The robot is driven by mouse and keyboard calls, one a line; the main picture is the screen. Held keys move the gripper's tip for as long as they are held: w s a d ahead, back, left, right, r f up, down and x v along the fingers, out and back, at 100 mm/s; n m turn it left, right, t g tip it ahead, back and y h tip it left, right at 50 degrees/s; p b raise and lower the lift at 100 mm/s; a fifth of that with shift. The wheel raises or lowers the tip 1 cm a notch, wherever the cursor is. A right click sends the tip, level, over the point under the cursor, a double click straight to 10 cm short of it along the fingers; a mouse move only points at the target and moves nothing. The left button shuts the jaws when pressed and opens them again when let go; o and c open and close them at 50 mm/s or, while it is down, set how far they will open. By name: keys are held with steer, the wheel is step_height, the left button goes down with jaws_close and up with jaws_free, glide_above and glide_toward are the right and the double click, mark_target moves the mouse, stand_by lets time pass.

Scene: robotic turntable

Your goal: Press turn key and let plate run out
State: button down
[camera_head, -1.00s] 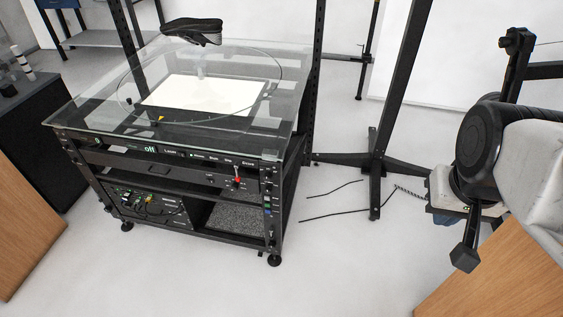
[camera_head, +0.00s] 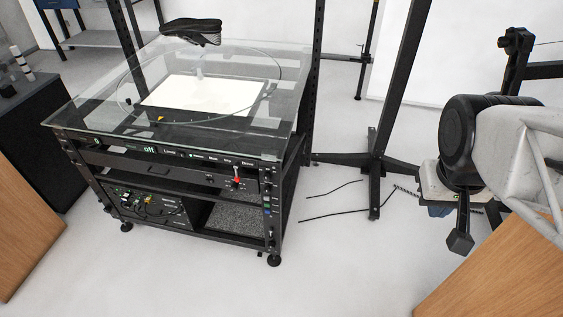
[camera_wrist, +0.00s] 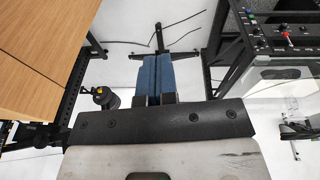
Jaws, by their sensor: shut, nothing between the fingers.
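The turntable is a black rack with a clear glass plate (camera_head: 110,85) on top, and a round disc outline shows through the glass. The labels are too small to tell the turn key surely. A red knob (camera_head: 237,180) sits below the strip; it also shows in the wrist view (camera_wrist: 286,33). My gripper (camera_wrist: 157,55) has two blue fingers, side by side and shut with nothing between. In the head view it is mostly hidden behind my wrist at the right, well apart from the rack.
A dark shoe-like object (camera_head: 192,31) and a white sheet (camera_head: 205,94) show at the plate. A black stand (camera_head: 375,175) with spread feet and loose cables lies between rack and arm. Wooden surfaces (camera_head: 505,270) border the lower right and left. Floor before the rack is clear.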

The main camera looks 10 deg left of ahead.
mark_target(267, 205)
steer(key=w+a+f+n+t+h, duration=0.1)
steer(key=w+a+f+n+h, duration=0.3)
steer(key=w+a+f+n, duration=0.6)
steer(key=w+a+f+n+h, duration=0.3)
steer(key=w+a+f+n, duration=0.35)
steer(key=w+f, duration=0.7)
steer(key=a+f+n+t, duration=0.2)
steer(key=a+f+n, duration=0.2)
steer(key=a+f, duration=0.4)
steer(key=s+a+f+n+t+y, duration=0.1)
steer(key=a+f+n, duration=0.3)
steer(key=a+f, duration=0.4)
steer(key=s+a+f+n+t+y, duration=0.1)
steer(key=a+f+n+t, duration=0.2)
steer(key=a+f, duration=0.5)
step_height(267, 205, down, 10)
steer(key=shift+a+r+n, duration=0.25)
steer(key=shift+n, duration=0.6)
steer(key=shift+w, duration=0.25)
steer(key=w, duration=0.8)
steer(key=shift+w, duration=0.2)
stand_by(0.7)
